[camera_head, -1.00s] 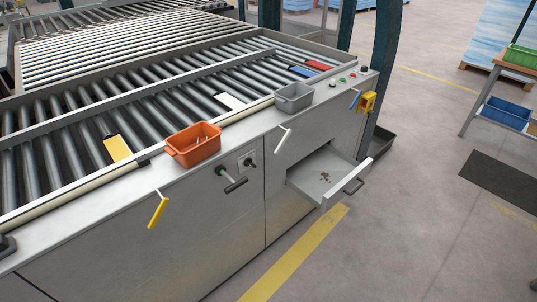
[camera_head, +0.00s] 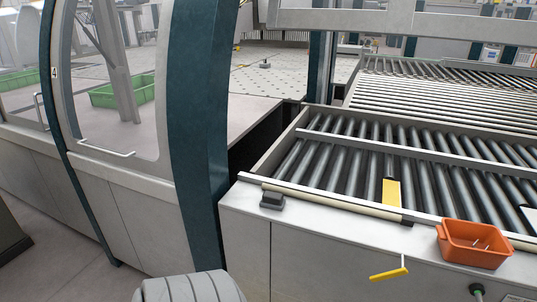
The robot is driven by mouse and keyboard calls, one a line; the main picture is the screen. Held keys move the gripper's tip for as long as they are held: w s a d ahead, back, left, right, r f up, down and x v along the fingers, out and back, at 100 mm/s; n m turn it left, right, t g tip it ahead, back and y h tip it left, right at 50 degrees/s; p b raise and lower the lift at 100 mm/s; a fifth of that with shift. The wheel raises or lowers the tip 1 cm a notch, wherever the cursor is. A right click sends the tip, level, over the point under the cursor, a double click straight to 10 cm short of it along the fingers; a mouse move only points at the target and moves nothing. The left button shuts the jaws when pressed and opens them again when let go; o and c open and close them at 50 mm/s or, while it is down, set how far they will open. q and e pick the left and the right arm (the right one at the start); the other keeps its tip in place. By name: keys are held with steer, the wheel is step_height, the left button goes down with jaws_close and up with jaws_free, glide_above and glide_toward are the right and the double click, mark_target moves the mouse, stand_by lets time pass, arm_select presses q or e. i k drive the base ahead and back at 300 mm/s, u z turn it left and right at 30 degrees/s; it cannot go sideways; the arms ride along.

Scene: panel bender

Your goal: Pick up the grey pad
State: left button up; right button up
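A small dark grey block (camera_head: 271,199) sits on the light ledge at the left front corner of the roller table; it may be the grey pad, but I cannot tell for sure. It lies beside the pale front rail, and nothing touches it from above. Neither of my grippers is in view.
An orange bin (camera_head: 474,243) stands on the ledge at the right, near a yellow handle (camera_head: 389,273). A yellow plate (camera_head: 391,192) lies on the rollers. A dark teal post (camera_head: 197,145) rises left of the block. A ribbed grey shape at the bottom edge is unclear.

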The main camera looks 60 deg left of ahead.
mark_target(270, 200)
steer(key=u, duration=2.55)
steer(key=i, duration=0.4)
steer(key=u, duration=0.05)
